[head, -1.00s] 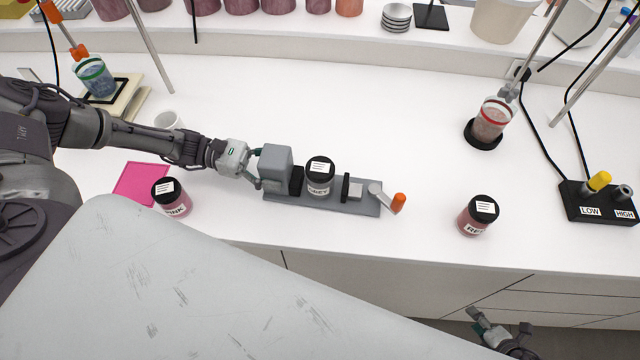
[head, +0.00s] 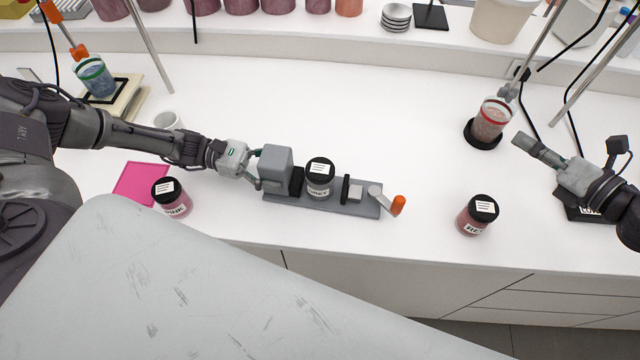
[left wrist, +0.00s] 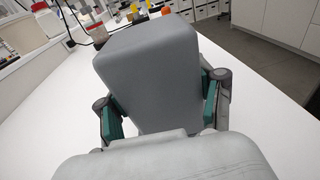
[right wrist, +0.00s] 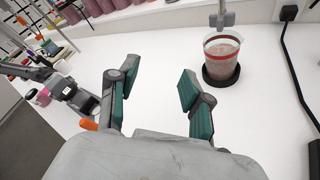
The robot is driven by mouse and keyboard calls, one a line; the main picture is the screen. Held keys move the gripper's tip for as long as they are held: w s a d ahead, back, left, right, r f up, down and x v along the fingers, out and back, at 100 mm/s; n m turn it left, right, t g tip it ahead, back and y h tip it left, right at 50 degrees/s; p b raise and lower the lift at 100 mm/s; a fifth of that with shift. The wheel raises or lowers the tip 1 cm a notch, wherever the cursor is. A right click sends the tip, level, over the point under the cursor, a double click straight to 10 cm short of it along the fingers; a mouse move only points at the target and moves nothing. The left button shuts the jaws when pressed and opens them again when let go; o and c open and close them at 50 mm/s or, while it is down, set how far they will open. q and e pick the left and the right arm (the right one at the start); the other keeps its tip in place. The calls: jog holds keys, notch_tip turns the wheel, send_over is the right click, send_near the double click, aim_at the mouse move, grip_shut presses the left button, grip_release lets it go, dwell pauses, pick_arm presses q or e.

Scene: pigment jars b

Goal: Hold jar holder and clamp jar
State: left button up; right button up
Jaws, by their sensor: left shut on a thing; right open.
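The grey jar holder (head: 330,203) lies on the white bench, with a block (head: 275,160) at its left end and a lever with an orange tip (head: 398,204) at its right end. A black-lidded grey jar (head: 319,179) stands upright on it between two black pads; the right pad (head: 345,188) is apart from the jar. My left gripper (head: 256,172) is shut on the holder's block, which fills the left wrist view (left wrist: 155,80) between the fingers. My right gripper (head: 540,150) is open and empty above the bench at the right; its spread fingers show in the right wrist view (right wrist: 155,90).
A pink-labelled jar (head: 171,197) and a pink mat (head: 142,183) are left of the holder. A red jar (head: 477,215) stands to its right near the front edge. A beaker (head: 492,120) on a black base stands behind. The bench between holder and red jar is clear.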

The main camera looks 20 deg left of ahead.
jog(key=w+a+r+m+t+h, duration=0.3)
jog(key=w+a+r+m+t, duration=0.2)
jog(key=w+m, duration=0.5)
jog(key=m+g+h, duration=0.8)
jog(key=m+g, duration=0.5)
jog(key=g, duration=0.2)
send_over(402, 197)
notch_tip(402, 197, down, 5)
notch_tip(402, 197, down, 12)
jog(key=shift+r, duration=0.1)
